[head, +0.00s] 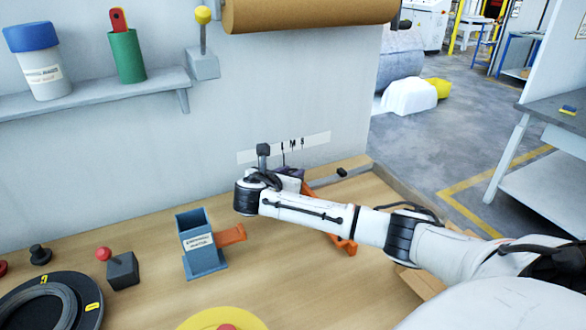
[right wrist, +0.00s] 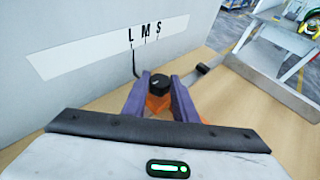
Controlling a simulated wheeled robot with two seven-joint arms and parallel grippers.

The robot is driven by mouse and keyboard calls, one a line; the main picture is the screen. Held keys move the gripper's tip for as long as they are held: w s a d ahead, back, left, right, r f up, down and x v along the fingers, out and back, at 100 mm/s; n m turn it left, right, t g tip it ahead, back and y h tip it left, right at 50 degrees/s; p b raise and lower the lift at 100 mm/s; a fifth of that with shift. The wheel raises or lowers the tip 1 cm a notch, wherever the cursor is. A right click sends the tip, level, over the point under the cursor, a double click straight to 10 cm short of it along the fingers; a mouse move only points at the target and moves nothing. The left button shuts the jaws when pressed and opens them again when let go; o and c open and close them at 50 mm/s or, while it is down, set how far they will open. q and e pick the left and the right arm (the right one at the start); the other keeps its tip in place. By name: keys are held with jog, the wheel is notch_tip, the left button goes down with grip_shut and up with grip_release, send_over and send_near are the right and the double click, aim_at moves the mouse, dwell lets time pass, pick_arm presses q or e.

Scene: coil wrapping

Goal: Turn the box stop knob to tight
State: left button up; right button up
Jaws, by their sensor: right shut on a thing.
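In the right wrist view, a black knob (right wrist: 159,82) on an orange base (right wrist: 157,104) stands between the two purple fingers of my right gripper (right wrist: 160,88). The fingers are shut on it, one on each side. A white label strip (right wrist: 95,52) with the letters L, M and S is on the wall behind, and a bent black rod (right wrist: 135,65) stands below the L. In the head view my right gripper (head: 290,173) is by the wall under the label (head: 312,141), and my arm hides the knob. My left gripper is out of view.
A blue holder (head: 203,252) with an orange arm (head: 230,235) stands left of my right wrist. A red-topped button box (head: 122,270) and a black coil disc (head: 45,305) are farther left. A yellow disc (head: 220,319) is at the front. The bench (head: 145,222) between is clear.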

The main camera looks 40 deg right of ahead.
jog(key=m+g, duration=0.1)
jog(key=m+g+h, duration=0.1)
jog(key=m+g, duration=0.1)
jog(key=shift+w+a, duration=0.15)
jog(key=shift+w, duration=0.15)
jog(key=shift+w+f+m+g+b, duration=0.1)
jog(key=shift+w+m+g+b, duration=0.05)
jog(key=shift+m+g+b, duration=0.55)
jog(key=m+g+b, duration=0.1)
jog(key=b, duration=0.1)
jog(key=m+g+b, duration=0.1)
jog(key=b, duration=0.2)
jog(key=shift+w+f+g+h, duration=0.1)
jog(key=shift+w+g+h, duration=0.2)
jog(key=shift+g, duration=0.1)
jog(key=shift+b, duration=0.65)
jog(key=shift+r+m+g+b, duration=0.3)
jog(key=shift+m+g+b, duration=0.15)
jog(key=shift+b, duration=0.2)
jog(key=o, duration=1.1)
jog(key=shift+s, duration=0.1)
